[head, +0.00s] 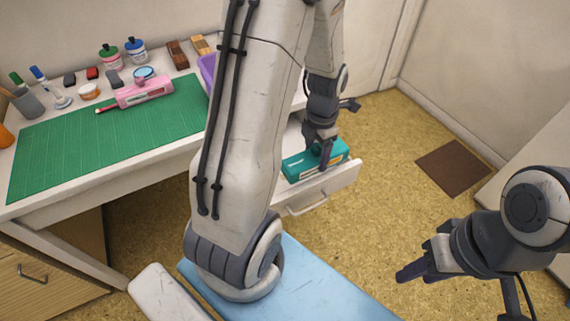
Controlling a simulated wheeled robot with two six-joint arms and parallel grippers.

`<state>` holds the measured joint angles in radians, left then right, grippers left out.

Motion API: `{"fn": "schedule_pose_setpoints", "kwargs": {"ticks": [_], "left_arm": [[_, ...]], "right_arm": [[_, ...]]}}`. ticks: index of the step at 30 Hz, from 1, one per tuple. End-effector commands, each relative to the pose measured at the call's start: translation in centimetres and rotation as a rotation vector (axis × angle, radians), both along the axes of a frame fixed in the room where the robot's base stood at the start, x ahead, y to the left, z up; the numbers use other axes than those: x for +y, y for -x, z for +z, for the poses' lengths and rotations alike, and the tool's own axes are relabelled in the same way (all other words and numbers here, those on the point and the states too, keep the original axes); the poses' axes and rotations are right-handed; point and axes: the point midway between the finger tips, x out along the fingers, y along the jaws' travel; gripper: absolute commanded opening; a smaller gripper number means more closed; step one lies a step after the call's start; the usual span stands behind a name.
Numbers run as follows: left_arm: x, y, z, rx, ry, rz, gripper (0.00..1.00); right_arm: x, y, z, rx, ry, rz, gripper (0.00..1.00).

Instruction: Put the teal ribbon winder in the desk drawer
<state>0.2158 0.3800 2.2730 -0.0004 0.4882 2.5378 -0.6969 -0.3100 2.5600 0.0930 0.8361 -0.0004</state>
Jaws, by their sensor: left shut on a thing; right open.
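The teal ribbon winder (297,168) is at the open desk drawer (335,183), within its outline behind the white front panel. I cannot tell whether it rests on the drawer floor or is held just above it. My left gripper (322,160) points down and is shut on the winder from above. The fingers hide part of the winder, and my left arm hides the left side of the drawer. My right gripper (412,270) is open and empty at the lower right, apart from the drawer.
A pink device (143,92) lies at the back edge of the green mat (110,134) on the desk. Ink bottles (135,49), stamps and a pen cup (27,104) stand along the back. A purple container (207,70) is partly hidden. A brown mat (453,168) lies on the floor.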

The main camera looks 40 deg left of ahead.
Motion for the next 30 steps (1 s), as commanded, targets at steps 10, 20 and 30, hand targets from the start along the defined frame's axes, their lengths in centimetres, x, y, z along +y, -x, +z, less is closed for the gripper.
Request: {"fn": "schedule_pose_setpoints", "kwargs": {"ticks": [10, 20, 30], "left_arm": [[7.7, -1.7, -4.8, 0.001, 0.001, 0.002, 0.08], [9.9, -2.2, -6.8, 0.001, 0.001, -0.005, 0.08], [9.8, -2.2, -10.1, 0.0, 0.0, -0.004, 0.08]], "right_arm": [[0.0, 0.0, -0.9, 0.0, 0.0, 0.0, 0.42], [0.0, 0.0, -1.1, 0.0, 0.0, 0.0, 0.42], [0.0, 0.0, -1.6, 0.0, 0.0, 0.0, 0.42]]}}
